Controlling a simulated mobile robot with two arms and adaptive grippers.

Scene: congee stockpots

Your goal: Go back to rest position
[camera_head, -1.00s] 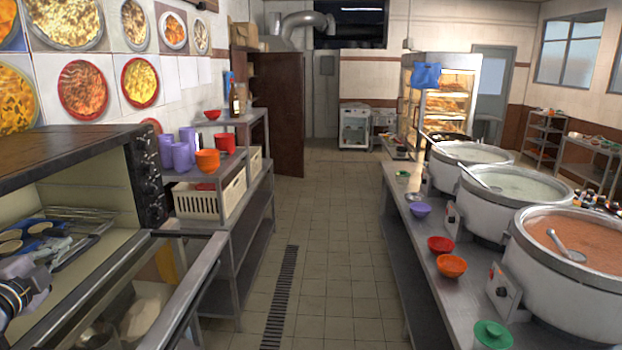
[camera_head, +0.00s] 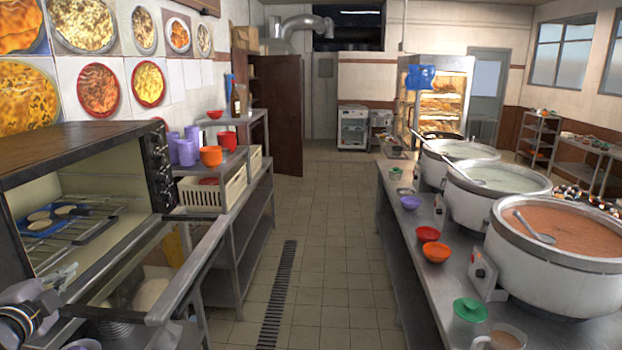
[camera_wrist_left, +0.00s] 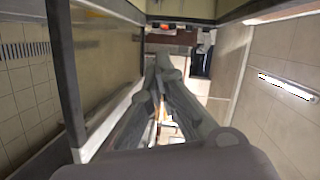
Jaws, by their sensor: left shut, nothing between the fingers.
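My left gripper (camera_head: 66,274) is at the lower left of the head view, by the front of the open oven (camera_head: 90,140). Its fingers are closed with nothing between them; they also show together in the left wrist view (camera_wrist_left: 160,65). A blue tray (camera_head: 58,226) with a few flat round cakes (camera_head: 40,216) lies on the wire rack (camera_head: 100,212) inside the oven, apart from the gripper. The oven's glass door (camera_head: 150,270) hangs open beside my left arm. My right gripper is not in view.
A steel shelf (camera_head: 225,255) with a cream basket (camera_head: 205,192) and purple cups (camera_head: 185,150) stands beyond the oven. The tiled aisle (camera_head: 325,260) is clear. A right-hand counter (camera_head: 400,250) holds bowls and large stockpots (camera_head: 560,270).

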